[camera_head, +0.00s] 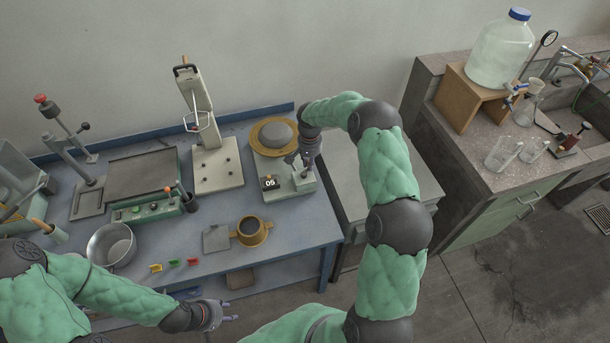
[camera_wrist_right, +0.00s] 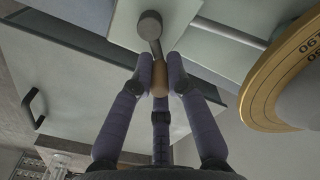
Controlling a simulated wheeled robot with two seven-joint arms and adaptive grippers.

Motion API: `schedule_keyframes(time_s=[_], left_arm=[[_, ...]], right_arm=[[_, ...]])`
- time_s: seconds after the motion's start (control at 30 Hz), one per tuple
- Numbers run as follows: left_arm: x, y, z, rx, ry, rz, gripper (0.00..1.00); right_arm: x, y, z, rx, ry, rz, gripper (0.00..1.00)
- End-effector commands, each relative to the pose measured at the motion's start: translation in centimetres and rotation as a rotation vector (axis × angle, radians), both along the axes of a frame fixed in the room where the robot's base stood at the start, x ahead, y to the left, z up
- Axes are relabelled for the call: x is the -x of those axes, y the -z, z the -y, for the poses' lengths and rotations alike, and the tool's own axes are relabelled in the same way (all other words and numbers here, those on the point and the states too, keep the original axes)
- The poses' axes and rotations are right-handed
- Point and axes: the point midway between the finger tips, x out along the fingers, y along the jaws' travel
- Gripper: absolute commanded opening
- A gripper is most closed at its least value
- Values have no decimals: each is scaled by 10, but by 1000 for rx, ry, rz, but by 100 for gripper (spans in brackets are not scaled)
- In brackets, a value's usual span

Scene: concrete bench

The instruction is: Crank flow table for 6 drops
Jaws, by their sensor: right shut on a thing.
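The flow table (camera_head: 258,150) stands at the right end of the blue bench, with a round brass rim and a grey mound on top. Its brass plate with engraved numbers also shows in the right wrist view (camera_wrist_right: 258,100). A small black counter (camera_head: 270,183) on its base reads 05. In the right wrist view, the crank (camera_wrist_right: 150,28) has a grey hub and arm and a tan grip (camera_wrist_right: 159,82). My right gripper (camera_head: 298,160) is shut around this grip, fingers on both sides. My left gripper (camera_head: 230,311) is empty with fingers apart, in front of the bench's front edge.
A brass mould (camera_head: 251,231), a flat grey plate (camera_head: 216,238), a metal bowl (camera_head: 111,244) and small coloured scoops (camera_head: 174,264) lie on the bench. A white lever press (camera_head: 217,166) stands left of the flow table. A grey cabinet (camera_head: 345,175) stands to its right.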

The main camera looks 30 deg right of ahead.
Motion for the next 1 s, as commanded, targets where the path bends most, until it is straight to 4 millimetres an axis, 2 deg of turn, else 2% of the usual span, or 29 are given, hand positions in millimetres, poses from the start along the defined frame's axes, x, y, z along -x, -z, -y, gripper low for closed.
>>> schedule_keyframes(time_s=[0.23, 0.43, 0.77, 1.0], left_arm=[[0, 0, 0, 0, 0, 0, 40], [0, 0, 0, 0, 0, 0, 40], [0, 0, 0, 0, 0, 0, 40], [0, 0, 0, 0, 0, 0, 40]], right_arm=[[19, 1, 5, -1, 0, -4, 0], [35, 2, 1, -2, -3, -9, 0], [54, 4, -17, -4, -5, -14, 0], [59, 5, -35, -6, -6, -16, 0]])
